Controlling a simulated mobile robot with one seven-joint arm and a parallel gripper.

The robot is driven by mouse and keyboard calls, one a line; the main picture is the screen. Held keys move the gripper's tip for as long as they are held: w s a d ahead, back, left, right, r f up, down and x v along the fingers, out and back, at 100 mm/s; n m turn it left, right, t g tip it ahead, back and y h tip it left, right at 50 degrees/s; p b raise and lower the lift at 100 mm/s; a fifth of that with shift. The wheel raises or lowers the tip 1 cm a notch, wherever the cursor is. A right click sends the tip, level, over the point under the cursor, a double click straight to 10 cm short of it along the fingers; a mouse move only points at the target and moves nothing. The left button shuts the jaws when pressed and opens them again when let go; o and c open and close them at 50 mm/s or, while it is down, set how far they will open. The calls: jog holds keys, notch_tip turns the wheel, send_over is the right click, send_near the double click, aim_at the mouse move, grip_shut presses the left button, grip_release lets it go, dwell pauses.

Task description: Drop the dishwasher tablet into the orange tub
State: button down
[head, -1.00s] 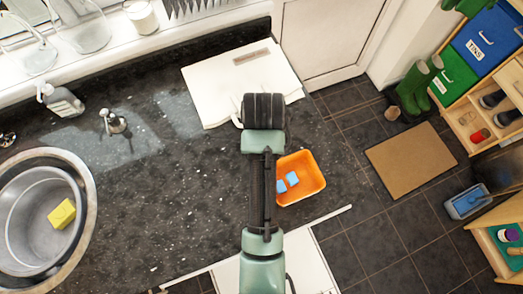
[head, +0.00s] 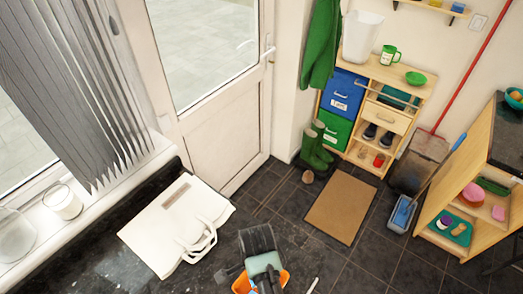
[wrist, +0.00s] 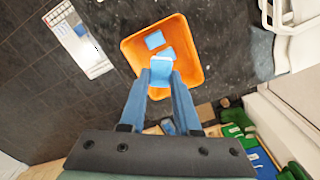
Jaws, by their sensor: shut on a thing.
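The dishwasher tablet (wrist: 161,71), a small light-blue block, is pinched between the two blue fingertips of my gripper (wrist: 162,78) in the wrist view. The orange tub (wrist: 191,40) lies beyond the fingertips there, and the held tablet overlaps its inside in the picture. Its height above the tub floor is hard to tell. Other blue tablets (wrist: 155,40) lie in the tub. In the head view the tub (head: 240,285) shows only partly at the bottom edge, mostly covered by my arm, and the held tablet is hidden.
A white bag (head: 165,235) with handles lies on the dark granite worktop left of the tub. A white door (head: 235,140), green boots (head: 316,148), a brown mat (head: 342,206) and shelves stand beyond.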

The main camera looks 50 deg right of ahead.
jog(key=f+m+b, duration=0.1)
jog(key=f, duration=0.1)
jog(key=s+d+f+m+b, duration=0.1)
jog(key=f+b, duration=0.1)
jog(key=d+f+m+b, duration=0.1)
jog(key=f+b, duration=0.1)
jog(key=shift+s, duration=0.35)
jog(key=c, duration=0.5)
grip_release()
jog(key=shift+c, duration=0.2)
jog(key=shift+r, duration=0.1)
notch_tip(320, 180, up, 13)
jog(key=shift+b, duration=0.35)
